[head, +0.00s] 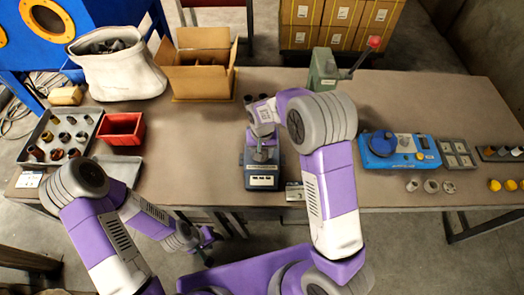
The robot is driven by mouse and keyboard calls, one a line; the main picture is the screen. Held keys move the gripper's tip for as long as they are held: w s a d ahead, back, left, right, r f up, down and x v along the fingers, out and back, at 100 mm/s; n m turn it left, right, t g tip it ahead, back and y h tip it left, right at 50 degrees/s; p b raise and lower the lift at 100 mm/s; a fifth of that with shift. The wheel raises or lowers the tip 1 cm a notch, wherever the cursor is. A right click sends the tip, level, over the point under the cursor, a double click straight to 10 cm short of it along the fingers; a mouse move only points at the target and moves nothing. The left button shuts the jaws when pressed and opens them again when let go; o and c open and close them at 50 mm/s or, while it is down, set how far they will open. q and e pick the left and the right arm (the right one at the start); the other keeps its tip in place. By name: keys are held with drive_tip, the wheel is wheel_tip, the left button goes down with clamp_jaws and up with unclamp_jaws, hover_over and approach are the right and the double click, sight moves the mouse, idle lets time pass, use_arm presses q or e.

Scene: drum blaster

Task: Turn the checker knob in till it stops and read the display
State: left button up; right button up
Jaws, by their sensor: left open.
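A dark blue-grey bench device (263,178) stands at the table's front edge, near the middle. It looks like the checker; a small pale panel shows on its front, too small to read. My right gripper (262,150) points down over the top of this device. The knob and the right fingertips are not clear there, so I cannot tell whether they touch or grip. My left gripper (207,246) is open and empty, in front of the table and below its edge.
A blue unit with a round blue top (398,151) stands on the right, with small rings before it. At left are a parts tray (88,113), a red bin (121,129), a cardboard box (203,84) and a white sack (120,75). A green lever press (323,70) stands behind.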

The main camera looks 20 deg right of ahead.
idle(0.3)
drive_tip(key=o, duration=1)
drive_tip(key=shift+o, duration=0.2)
drive_tip(key=shift+r+p, duration=0.7)
drive_tip(key=shift+r, duration=3.15)
